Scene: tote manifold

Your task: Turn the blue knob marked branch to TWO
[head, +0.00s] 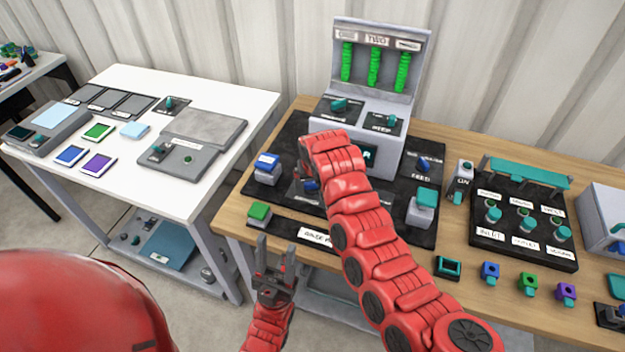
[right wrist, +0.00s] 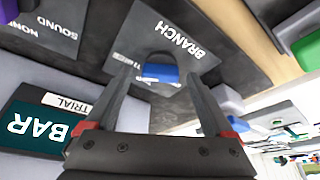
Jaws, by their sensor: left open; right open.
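The blue knob (right wrist: 160,73) sits on a dark plate with the white word BRANCH (right wrist: 184,39), which reads upside down in the right wrist view. It also shows in the head view (head: 311,185), partly behind my red right arm. My right gripper (right wrist: 160,78) is open, with one finger on each side of the knob; I cannot tell whether they touch it. In the head view my arm mostly hides this gripper. My left gripper (head: 276,250) is open and empty, low in front of the wooden table's near edge. The knob's setting marks are not readable.
The grey manifold housing (head: 392,150) with three green columns stands behind the knob. Blue (head: 267,168), green (head: 260,214) and teal (head: 427,197) buttons flank it. Other panels and coloured pieces fill the wooden table's right side. A white table (head: 225,98) stands left.

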